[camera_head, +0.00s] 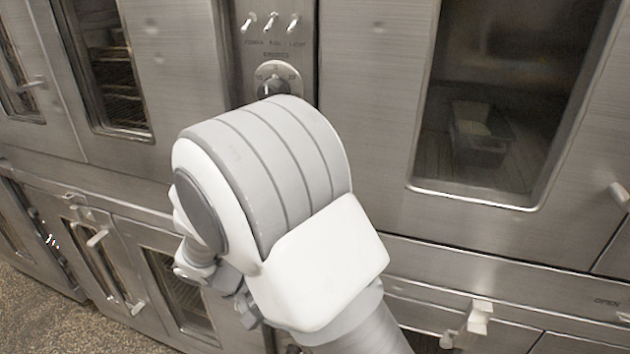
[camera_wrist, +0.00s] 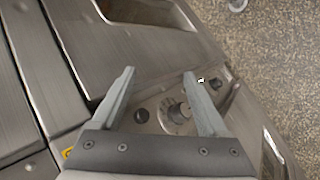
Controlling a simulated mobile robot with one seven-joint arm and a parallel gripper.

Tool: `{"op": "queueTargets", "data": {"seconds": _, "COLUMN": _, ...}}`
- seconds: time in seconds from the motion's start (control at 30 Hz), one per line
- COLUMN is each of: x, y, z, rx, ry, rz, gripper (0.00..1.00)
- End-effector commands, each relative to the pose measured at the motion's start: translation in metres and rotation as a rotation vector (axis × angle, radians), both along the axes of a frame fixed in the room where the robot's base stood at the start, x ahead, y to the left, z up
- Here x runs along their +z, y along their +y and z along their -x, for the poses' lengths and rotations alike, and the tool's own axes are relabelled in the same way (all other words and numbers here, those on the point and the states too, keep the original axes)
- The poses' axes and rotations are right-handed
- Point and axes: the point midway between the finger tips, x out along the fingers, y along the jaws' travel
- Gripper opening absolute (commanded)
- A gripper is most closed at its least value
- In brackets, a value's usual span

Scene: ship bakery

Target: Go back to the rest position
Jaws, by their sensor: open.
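My gripper (camera_wrist: 156,95) shows in the wrist view with its two grey fingers spread apart and nothing between them. Beyond the fingers is a steel oven front with a round knob (camera_wrist: 173,113) and small dark controls beside it. In the head view my white and grey arm fills the middle, in front of the oven fronts, and hides part of the control panel. The gripper fingers cannot be made out there.
An oven window (camera_head: 500,100) at right shows a loaf pan (camera_head: 480,138) inside. The control panel has a knob (camera_head: 272,82) and several toggle switches (camera_head: 270,22). A white handle (camera_head: 478,318) juts out at lower right. Speckled floor (camera_head: 70,325) is clear at lower left.

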Motion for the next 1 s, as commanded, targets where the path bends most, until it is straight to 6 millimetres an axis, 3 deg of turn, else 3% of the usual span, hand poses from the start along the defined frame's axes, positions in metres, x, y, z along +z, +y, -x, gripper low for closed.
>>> {"op": "queueTargets", "data": {"seconds": 0.1, "x": 0.027, "y": -0.019, "z": -0.001, "rx": -0.046, "ry": 0.01, "rz": -0.081, "gripper": 0.77}}
{"op": "queueTargets", "data": {"seconds": 0.5, "x": 0.1, "y": -0.076, "z": 0.014, "rx": -0.141, "ry": -0.003, "rz": -0.336, "gripper": 0.77}}
{"op": "queueTargets", "data": {"seconds": 1.0, "x": 0.169, "y": -0.138, "z": 0.057, "rx": -0.179, "ry": -0.15, "rz": -0.604, "gripper": 0.77}}
